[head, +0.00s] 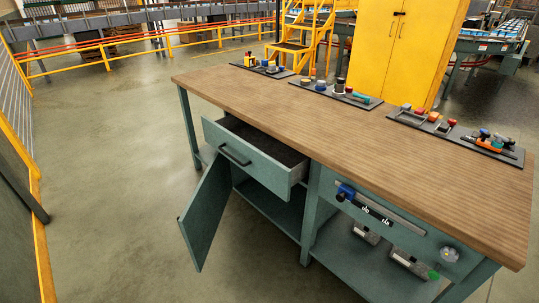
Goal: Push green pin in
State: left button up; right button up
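A small green round piece (434,274), which may be the green pin, shows low at the right end of the workbench, below a pale round knob (449,254). It is too small to tell how far it stands out. A teal-green piece (361,98) also lies on the middle black tray on the bench top. Neither of my grippers is in the head view.
The workbench (300,100) has an open drawer (255,155) and an open door (207,212) on its left. A blue knob (345,192) and dark slider (375,212) are on the front panel. A yellow cabinet (405,50) stands behind. Floor at left is clear.

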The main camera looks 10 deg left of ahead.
aim_at(433, 275)
jog(key=z, duration=4.65)
jog(key=i, duration=0.85)
jog(key=u, duration=2.75)
